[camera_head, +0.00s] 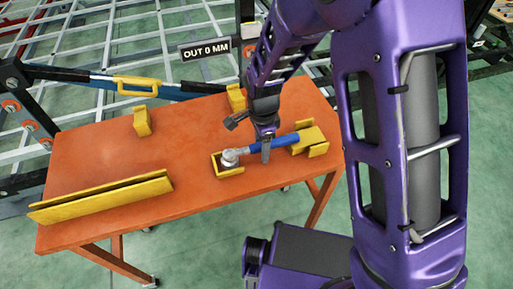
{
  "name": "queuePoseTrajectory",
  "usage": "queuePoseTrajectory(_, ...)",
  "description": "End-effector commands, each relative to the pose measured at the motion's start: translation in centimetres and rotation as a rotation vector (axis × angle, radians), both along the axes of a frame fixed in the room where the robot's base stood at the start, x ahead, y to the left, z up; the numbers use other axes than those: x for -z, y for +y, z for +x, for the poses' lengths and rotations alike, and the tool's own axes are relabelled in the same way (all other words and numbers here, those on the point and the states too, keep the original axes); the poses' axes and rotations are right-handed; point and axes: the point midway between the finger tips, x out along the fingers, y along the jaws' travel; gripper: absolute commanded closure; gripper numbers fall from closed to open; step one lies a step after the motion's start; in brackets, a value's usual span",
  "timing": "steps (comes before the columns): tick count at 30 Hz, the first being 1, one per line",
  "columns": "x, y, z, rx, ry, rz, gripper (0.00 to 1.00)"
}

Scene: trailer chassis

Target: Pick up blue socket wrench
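The blue socket wrench has a grey round head (230,156) at the left and a blue handle (285,140) reaching right. Its head lies in or over a small yellow cradle (233,172), and its handle end meets a second yellow holder (312,137). My gripper (266,150) points down at the middle of the handle, with a finger in front of it. The far finger is hidden, so I cannot tell whether it grips the handle. The wrench looks level, at or close to the holders.
The orange table (110,157) carries a long yellow trough (100,198) at front left and a yellow upright bracket (142,121) behind it. A dark bar with a yellow handle (137,86) runs along the back, near a sign (206,50) reading "OUT 0 MM". The table's middle left is clear.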

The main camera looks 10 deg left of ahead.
Motion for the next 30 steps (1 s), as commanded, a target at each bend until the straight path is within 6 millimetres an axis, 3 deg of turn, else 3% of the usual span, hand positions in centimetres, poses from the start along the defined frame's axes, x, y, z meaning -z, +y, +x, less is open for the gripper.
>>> queuePoseTrajectory(1, 0.0, 0.0, 0.0, 0.000, 0.000, 0.000, 0.56)
queuePoseTrajectory(6, 0.0, 0.0, 0.0, 0.000, 0.000, 0.000, 0.86)
queuePoseTrajectory(9, 0.0, 0.0, 0.0, 0.000, 0.000, 0.000, 1.00)
queuePoseTrajectory(22, -0.4, 0.0, 0.1, 0.000, -0.002, 0.001, 1.00)
queuePoseTrajectory(26, -2.1, 0.1, 0.1, 0.001, -0.005, 0.003, 1.00)
queuePoseTrajectory(30, -4.9, 0.1, 0.2, 0.001, -0.006, 0.004, 1.00)
